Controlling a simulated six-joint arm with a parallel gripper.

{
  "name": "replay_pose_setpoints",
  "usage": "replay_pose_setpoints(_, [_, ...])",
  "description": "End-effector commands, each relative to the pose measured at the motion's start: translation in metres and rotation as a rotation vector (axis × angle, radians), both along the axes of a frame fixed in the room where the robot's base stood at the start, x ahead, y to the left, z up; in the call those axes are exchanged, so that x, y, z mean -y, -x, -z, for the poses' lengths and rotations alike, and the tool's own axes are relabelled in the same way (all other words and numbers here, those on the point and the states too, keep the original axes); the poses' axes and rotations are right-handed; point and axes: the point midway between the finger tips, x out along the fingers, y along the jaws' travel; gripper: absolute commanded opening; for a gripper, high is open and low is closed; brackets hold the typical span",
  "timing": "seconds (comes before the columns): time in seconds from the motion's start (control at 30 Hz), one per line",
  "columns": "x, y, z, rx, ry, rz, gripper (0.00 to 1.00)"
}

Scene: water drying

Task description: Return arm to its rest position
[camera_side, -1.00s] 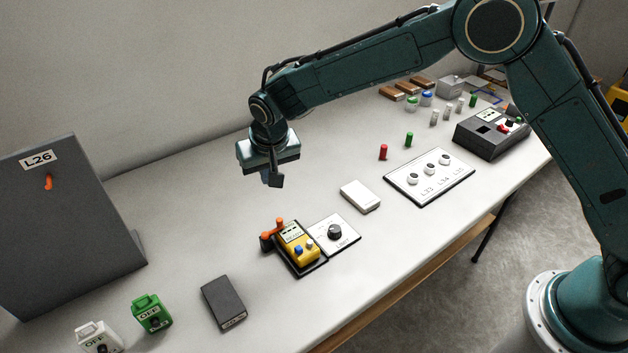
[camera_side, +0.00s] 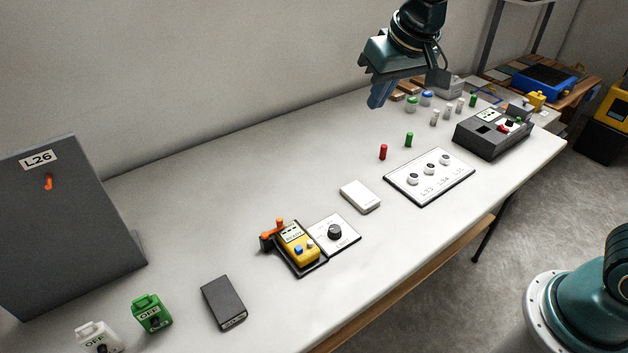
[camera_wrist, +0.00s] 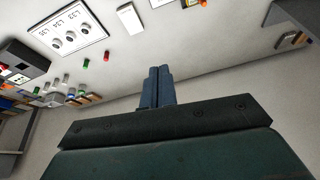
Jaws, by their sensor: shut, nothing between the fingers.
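My gripper (camera_side: 381,93) is high above the back of the table, in the upper middle of the side view. Its two blue-grey fingers are together with nothing between them. They also show closed in the wrist view (camera_wrist: 156,80). Nothing on the table touches the gripper. The arm above it runs out of the top of the side view, and the base is at the lower right.
Below on the white table (camera_side: 240,170) are a yellow meter (camera_side: 297,243), a dial plate (camera_side: 335,233), a white box (camera_side: 360,196), a three-knob panel (camera_side: 430,176) and a dark box (camera_side: 492,133). A grey panel marked L26 (camera_side: 65,230) stands left. The air around the gripper is clear.

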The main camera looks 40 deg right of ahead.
Motion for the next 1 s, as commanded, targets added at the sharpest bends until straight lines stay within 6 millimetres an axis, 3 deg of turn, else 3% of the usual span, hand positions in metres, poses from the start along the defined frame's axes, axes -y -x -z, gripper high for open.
replay_pose_setpoints(0.2, [0.030, 0.050, -0.022, 0.024, 0.001, -0.016, 0.00])
replay_pose_setpoints(0.43, [0.054, 0.103, -0.033, 0.045, 0.007, -0.036, 0.00])
replay_pose_setpoints(0.8, [0.079, 0.187, -0.027, 0.083, 0.026, -0.069, 0.00])
replay_pose_setpoints(1.0, [0.085, 0.221, -0.016, 0.097, 0.039, -0.085, 0.00])
